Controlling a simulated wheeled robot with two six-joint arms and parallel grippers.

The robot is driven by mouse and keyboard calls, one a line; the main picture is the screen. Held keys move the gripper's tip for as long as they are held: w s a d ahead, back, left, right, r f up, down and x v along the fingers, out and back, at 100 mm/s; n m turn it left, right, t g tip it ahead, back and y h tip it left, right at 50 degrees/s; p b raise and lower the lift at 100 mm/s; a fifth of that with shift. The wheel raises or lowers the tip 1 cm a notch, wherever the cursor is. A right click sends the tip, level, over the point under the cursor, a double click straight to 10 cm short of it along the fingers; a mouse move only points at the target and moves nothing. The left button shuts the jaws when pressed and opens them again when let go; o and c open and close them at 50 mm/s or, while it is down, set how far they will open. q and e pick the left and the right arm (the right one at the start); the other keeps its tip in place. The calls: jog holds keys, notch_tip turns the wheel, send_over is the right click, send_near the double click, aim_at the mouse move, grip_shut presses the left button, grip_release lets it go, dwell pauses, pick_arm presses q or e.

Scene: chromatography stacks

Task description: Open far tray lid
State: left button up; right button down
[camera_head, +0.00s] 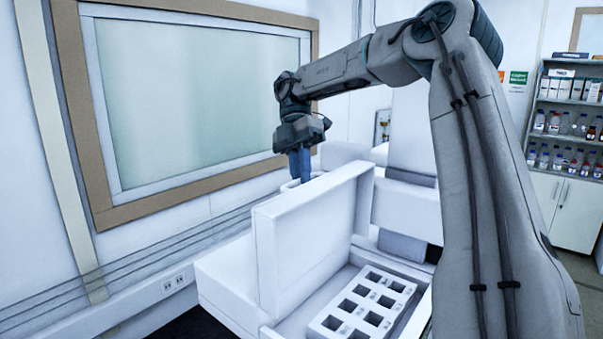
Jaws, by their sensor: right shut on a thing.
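My right gripper (301,167) points down behind the top edge of a raised white lid (308,235). It is shut on a white curved handle (288,185), with its fingertips partly hidden by the lid. I cannot tell for sure which lid the handle belongs to. The raised lid stands nearly upright at the left side of an open white tray (361,278). The area behind this lid is mostly hidden, so I cannot make out the far tray clearly. My left gripper does not show.
A white rack (363,305) with several square dark holes sits inside the open tray. White stacked units (406,207) stand behind. A framed window wall (200,95) is close on the left. Shelves with bottles (567,125) are at the far right.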

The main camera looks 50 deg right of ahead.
jog(key=shift+f, duration=0.35)
jog(key=c, duration=1.5)
grip_release()
jog(key=shift+o, duration=0.2)
jog(key=shift+w+d, duration=0.15)
jog(key=shift+d, duration=0.15)
jog(key=shift+r, duration=0.1)
jog(key=shift+s+a+r, duration=0.15)
jog(key=shift+s+a, duration=0.05)
